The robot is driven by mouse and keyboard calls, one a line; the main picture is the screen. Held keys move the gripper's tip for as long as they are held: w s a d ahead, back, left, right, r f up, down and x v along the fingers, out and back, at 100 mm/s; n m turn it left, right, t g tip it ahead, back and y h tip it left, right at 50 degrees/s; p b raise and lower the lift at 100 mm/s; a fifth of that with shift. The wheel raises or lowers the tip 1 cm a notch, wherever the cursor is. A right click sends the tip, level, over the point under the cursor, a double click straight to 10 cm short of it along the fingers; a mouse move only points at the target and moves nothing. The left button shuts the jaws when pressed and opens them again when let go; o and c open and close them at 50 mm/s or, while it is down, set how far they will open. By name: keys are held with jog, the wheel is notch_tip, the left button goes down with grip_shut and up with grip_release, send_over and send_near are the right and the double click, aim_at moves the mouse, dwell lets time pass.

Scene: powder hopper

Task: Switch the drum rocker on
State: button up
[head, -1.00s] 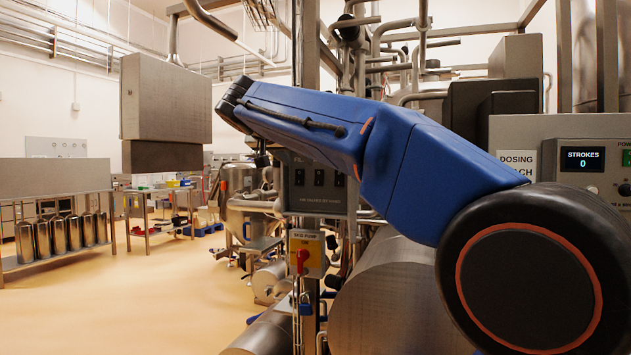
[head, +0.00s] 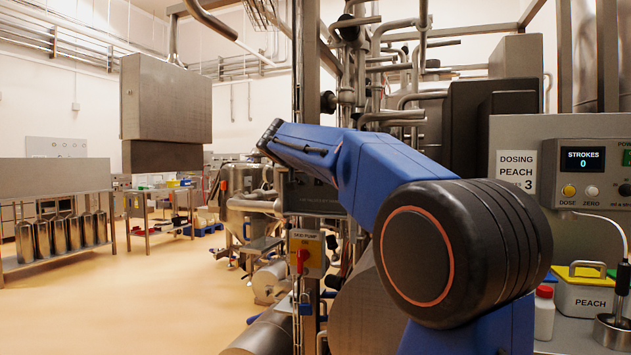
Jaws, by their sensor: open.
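A grey switch panel (head: 308,203) is mounted on the post left of centre. My blue arm crosses in front of its upper part. Only its lower strip and left edge show clearly, and its rocker switches are mostly hidden or too dark to read. I cannot tell which one is the drum rocker or how it is set. The far end of my arm is close to the panel's upper left in the picture. My gripper cannot be made out; no fingertips show.
Below the panel is a yellow skid pump switch (head: 303,258) with a red knob. A dosing unit (head: 570,150) reading STROKES 0 stands at right, above a PEACH tub (head: 588,297). Pipes crowd the centre. The floor (head: 130,300) at left is clear.

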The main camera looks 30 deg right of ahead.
jog(key=shift+w+d+f, duration=0.25)
jog(key=shift+w+d, duration=0.1)
jog(key=shift+d, duration=0.15)
jog(key=c, duration=1.1)
jog(key=shift+o, duration=0.2)
jog(key=shift+f, duration=0.1)
jog(key=shift+d+f+t+h, duration=0.1)
jog(key=shift+f+t+h, duration=0.2)
jog(key=shift+t+h, duration=0.65)
